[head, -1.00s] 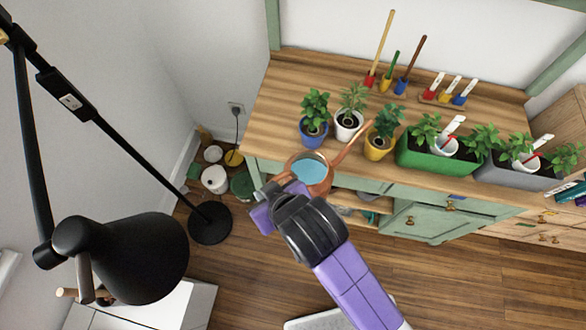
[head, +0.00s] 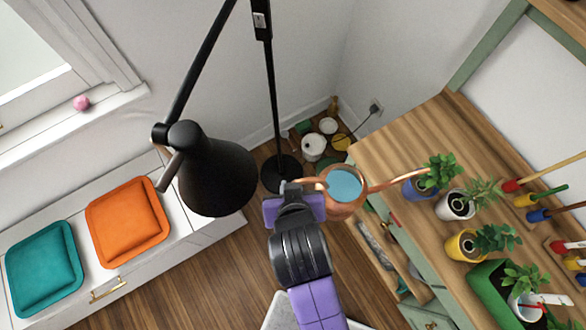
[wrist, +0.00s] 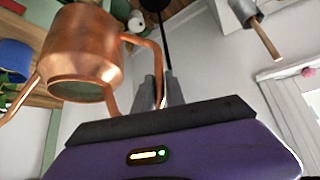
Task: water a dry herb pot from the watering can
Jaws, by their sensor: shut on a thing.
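The copper watering can (head: 347,208) is held in the air by my gripper (head: 291,187), left of the wooden bench. Blue water shows in its open top. Its spout (head: 397,181) points right, and the tip appears over or near the blue herb pot (head: 418,190); I cannot tell the gap. In the wrist view the can (wrist: 84,45) hangs from its handle between my gripper's fingers (wrist: 160,92). A white pot (head: 455,206) and a yellow pot (head: 465,245) with herbs stand along the bench edge. Soil dryness is too small to tell.
A green planter (head: 492,290) and colored hand tools (head: 530,198) are on the bench (head: 400,145). A black floor lamp (head: 215,175) stands left of my arm. A white bench with orange (head: 127,222) and teal (head: 45,268) cushions is at left. Pots sit in the corner.

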